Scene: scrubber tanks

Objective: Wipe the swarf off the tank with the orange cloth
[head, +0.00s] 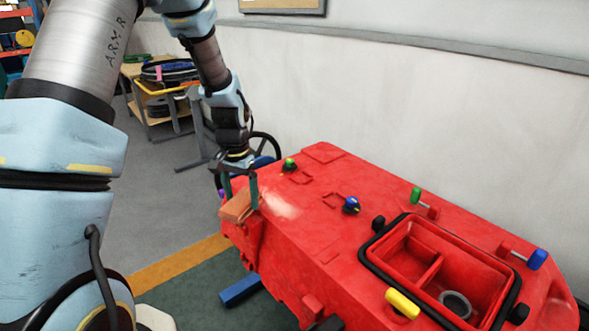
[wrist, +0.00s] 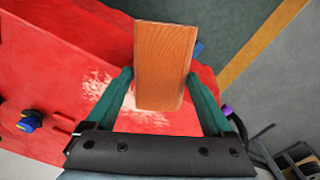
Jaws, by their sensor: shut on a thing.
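The orange cloth (head: 237,207) looks like a folded rectangular pad. My gripper (head: 241,194) is shut on it, with a green finger on either side, as the wrist view (wrist: 165,50) also shows. The red tank (head: 320,240) lies below and to the right of my arm. A pale, speckled patch of swarf (head: 283,206) is on its top near the left end, just right of the cloth. In the wrist view the swarf (wrist: 97,85) is left of and partly behind the cloth and fingers. I cannot tell whether the cloth touches the tank.
Blue (head: 351,205) and green (head: 289,164) knobs stick up from the tank top near the swarf. An open black-rimmed compartment (head: 410,240) is at the right. A wall runs behind the tank. A cart (head: 165,90) stands at the back left, with open floor before it.

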